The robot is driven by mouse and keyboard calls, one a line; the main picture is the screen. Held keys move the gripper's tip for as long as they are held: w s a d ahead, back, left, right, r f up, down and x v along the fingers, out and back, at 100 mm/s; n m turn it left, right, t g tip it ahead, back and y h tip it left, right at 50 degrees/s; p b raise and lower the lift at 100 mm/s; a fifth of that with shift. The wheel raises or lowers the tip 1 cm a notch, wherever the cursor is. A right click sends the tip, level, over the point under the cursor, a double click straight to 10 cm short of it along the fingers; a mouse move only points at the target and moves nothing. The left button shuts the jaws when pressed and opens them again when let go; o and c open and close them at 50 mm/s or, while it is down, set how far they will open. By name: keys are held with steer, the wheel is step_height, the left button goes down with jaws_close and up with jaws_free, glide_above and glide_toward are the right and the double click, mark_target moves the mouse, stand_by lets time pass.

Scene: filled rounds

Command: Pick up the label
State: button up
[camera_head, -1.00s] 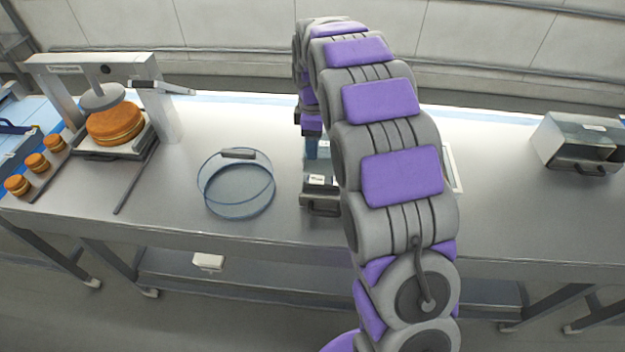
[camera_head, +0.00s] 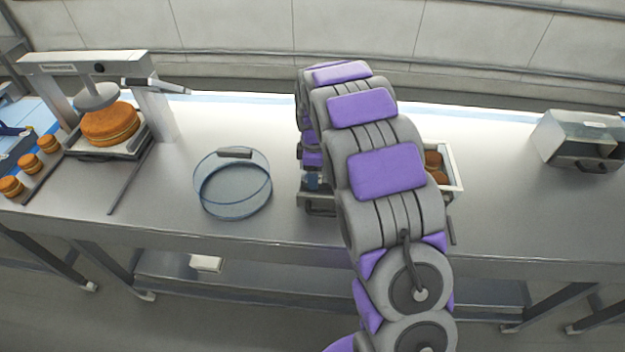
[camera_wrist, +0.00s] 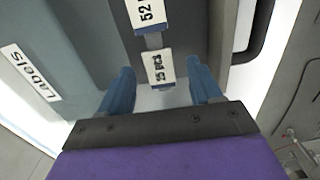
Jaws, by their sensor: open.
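A white label reading "35 PCS" (camera_wrist: 160,67) lies between the two blue fingers of my gripper (camera_wrist: 159,80) in the wrist view. The fingers are open, one on each side of the label, with gaps to it. Another white label reading "52" (camera_wrist: 151,13) is just beyond it, partly cut off by the frame. A grey box marked "LABELS" (camera_wrist: 62,50) surrounds them. In the head view my arm covers most of this box; its front handle (camera_head: 319,208) shows, and a blue bit of my gripper (camera_head: 312,180) is over it.
A clear round container (camera_head: 233,190) stands left of the box. A press with a round patty (camera_head: 110,124) is at far left, with small rounds beside it. A tray of rounds (camera_head: 455,170) is partly behind my arm. A metal box (camera_head: 580,140) is at far right.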

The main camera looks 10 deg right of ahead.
steer(key=shift+d, duration=0.1)
steer(key=shift+f, duration=0.25)
stand_by(0.5)
steer(key=c, duration=0.8)
